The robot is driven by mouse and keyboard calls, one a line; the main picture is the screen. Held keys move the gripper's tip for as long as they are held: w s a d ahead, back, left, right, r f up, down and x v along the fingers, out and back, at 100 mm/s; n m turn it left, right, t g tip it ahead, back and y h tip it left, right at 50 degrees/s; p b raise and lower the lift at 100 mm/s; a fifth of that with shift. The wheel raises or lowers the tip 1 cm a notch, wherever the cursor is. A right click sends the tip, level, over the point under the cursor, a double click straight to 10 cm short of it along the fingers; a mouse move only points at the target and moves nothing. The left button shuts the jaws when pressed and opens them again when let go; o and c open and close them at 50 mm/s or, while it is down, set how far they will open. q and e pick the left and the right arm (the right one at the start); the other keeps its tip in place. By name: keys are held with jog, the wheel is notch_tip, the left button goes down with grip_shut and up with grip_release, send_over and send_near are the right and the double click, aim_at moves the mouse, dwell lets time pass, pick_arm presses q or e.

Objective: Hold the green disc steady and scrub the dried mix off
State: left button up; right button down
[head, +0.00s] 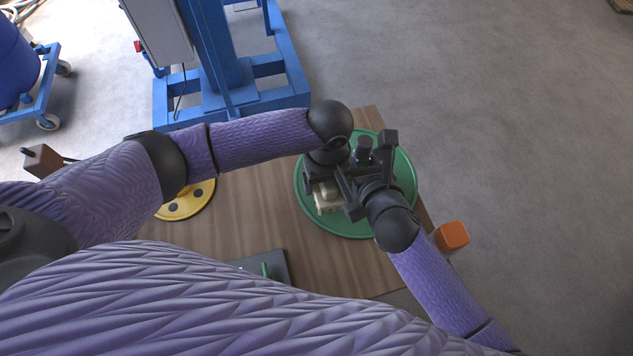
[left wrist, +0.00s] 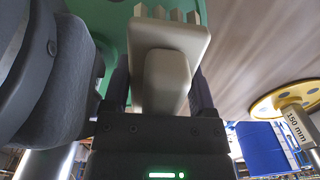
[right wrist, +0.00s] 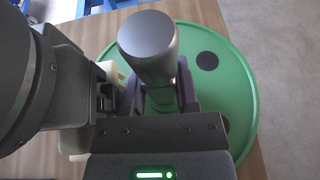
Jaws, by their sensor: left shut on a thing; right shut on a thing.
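The green disc (head: 342,225) lies flat at the right end of the wooden table. It also shows in the right wrist view (right wrist: 235,100), with round dark spots on its face. My left gripper (head: 322,188) is shut on a cream brush (head: 328,203), low over the disc. In the left wrist view, the brush (left wrist: 172,45) has short tufts at its far end. Whether they touch the disc is unclear. Any dried mix is not distinguishable.
A yellow disc (head: 185,204) lies on the table (head: 250,215), left of the green one. A dark plate (head: 272,266) with a green piece is at the near edge. An orange block (head: 452,237) is at the right edge. A blue machine frame (head: 230,90) stands behind.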

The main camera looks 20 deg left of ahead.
aim_at(322, 196)
pick_arm(q)
jog(key=shift+w+d+r, duration=0.2)
jog(key=shift+w+d, duration=0.1)
pick_arm(e)
jog(key=shift+s+a+r+y, duration=0.1)
jog(key=shift+s+a+y, duration=0.3)
jog(key=shift+a, duration=0.3)
pick_arm(q)
jog(key=shift+s+d, duration=0.1)
jog(key=shift+s, duration=1.65)
pick_arm(e)
jog(key=shift+w+d, duration=0.1)
pick_arm(q)
jog(key=shift+s+f, duration=0.1)
jog(key=shift+s, duration=0.1)
jog(key=shift+c, duration=0.6)
jog(key=shift+f, duration=0.15)
pick_arm(e)
jog(key=shift+w+d, duration=0.1)
pick_arm(q)
jog(key=shift+w, duration=0.15)
jog(key=shift+a, duration=0.2)
pick_arm(e)
jog(key=shift+d, duration=0.1)
pick_arm(q)
notch_tip(322, 196, up, 11)
pick_arm(e)
jog(key=c, duration=0.7)
grip_release()
